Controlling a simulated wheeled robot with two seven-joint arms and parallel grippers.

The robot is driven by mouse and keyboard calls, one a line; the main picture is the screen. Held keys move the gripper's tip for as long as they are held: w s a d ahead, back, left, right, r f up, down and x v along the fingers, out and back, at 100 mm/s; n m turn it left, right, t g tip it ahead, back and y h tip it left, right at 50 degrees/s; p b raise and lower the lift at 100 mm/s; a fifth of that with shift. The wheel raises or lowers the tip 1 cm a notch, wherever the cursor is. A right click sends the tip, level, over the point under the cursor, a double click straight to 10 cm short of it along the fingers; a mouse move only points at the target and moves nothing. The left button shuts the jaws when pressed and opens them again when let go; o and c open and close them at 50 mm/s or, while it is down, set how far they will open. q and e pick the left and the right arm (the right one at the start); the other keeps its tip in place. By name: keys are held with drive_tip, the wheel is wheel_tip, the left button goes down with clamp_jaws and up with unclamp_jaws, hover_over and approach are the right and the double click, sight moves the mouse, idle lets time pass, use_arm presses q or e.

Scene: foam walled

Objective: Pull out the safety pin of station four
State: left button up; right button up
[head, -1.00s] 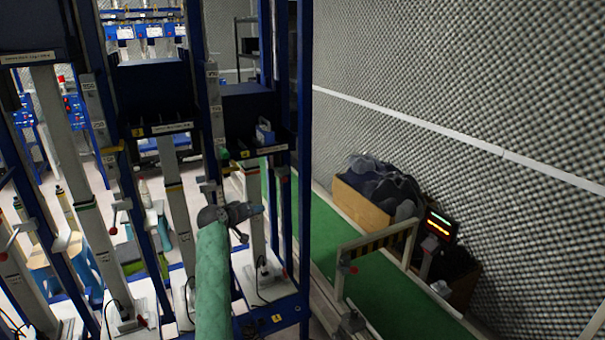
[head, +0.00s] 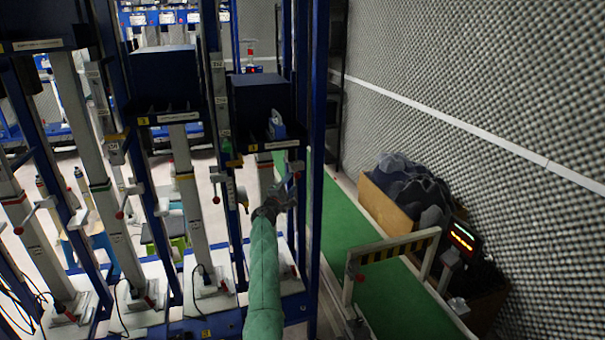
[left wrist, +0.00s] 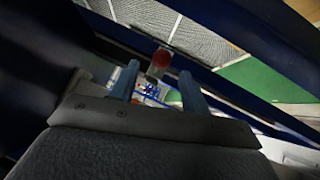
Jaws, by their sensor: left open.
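Station four appears to be the rightmost bay of the blue rack, with a label strip (head: 270,145) under its dark box. My left gripper (head: 290,180), on the green-sleeved arm, is at this bay, just right of its pale column (head: 266,178). In the left wrist view its two blue-grey fingers (left wrist: 158,88) are open and apart. A round red knob (left wrist: 161,59) on a pale block shows beyond and between the fingertips. It looks like the pin's head, but I cannot be sure. I see no contact with it. My right gripper is not in view.
A blue upright (head: 318,170) stands close right of the gripper. Other bays with pale columns (head: 187,190) stand to the left. Beyond the rack on the right are a green floor strip (head: 345,225), a striped barrier (head: 395,245) and a box of dark cloth (head: 385,215).

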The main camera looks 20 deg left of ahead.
sight(297, 179)
use_arm(q)
drive_tip(key=p+x, duration=0.1)
drive_tip(key=x, duration=0.4)
drive_tip(key=shift+w+d+r, duration=0.15)
drive_tip(key=shift+w, duration=0.25)
drive_tip(key=shift+p+x, duration=0.4)
drive_tip(key=shift+x, duration=0.65)
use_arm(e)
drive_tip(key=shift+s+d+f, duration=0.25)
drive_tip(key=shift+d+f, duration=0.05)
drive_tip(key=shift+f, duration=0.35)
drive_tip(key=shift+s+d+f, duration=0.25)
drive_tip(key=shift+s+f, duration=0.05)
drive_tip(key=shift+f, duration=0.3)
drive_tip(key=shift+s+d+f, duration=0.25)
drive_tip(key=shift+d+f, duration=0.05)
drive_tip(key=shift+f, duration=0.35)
